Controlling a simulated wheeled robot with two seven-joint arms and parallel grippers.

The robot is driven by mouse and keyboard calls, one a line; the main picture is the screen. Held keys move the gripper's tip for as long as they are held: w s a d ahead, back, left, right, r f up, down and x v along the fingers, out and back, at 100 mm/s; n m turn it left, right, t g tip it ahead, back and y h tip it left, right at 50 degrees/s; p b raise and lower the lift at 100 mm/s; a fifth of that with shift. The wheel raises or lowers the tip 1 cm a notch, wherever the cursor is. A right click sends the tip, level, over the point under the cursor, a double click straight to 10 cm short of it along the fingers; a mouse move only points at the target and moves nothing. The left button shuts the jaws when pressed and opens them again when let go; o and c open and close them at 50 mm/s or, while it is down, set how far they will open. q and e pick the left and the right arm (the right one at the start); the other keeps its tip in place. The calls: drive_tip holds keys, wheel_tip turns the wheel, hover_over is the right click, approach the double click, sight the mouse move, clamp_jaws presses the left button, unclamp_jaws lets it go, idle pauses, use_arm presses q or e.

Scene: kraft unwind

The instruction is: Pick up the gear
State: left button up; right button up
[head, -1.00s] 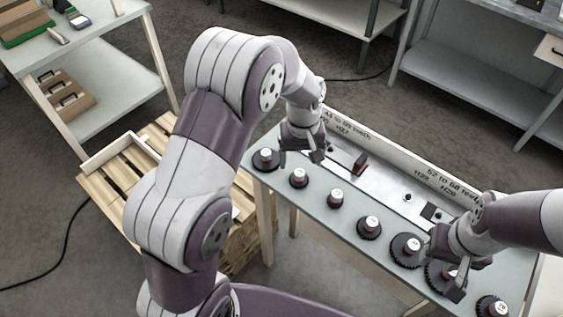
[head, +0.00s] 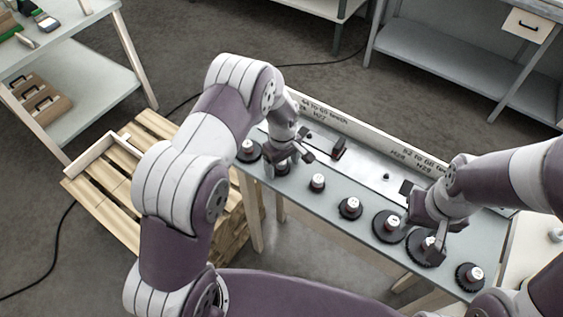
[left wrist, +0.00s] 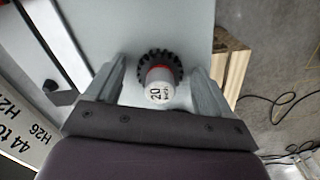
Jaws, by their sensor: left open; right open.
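Several dark gears with white-topped hubs stand in a row on a narrow grey table (head: 333,205). My left gripper (head: 287,166) is open over the second gear from the left (head: 282,169), partly hiding it in the head view. In the left wrist view a black toothed gear (left wrist: 160,67), with a red band and a white cap marked "20 teeth", sits between the open fingers (left wrist: 157,85). My right gripper (head: 423,226) is open above a large gear (head: 425,248) near the table's right end and partly covers it.
A pale rail labelled with tooth ranges (head: 340,118) runs along the table's back edge, with a metal strip and small dark blocks before it. A wooden pallet (head: 105,190) stands left of the table. Shelves stand behind.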

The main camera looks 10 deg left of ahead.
use_arm(q)
drive_tip(key=shift+a, duration=0.1)
clamp_jaws()
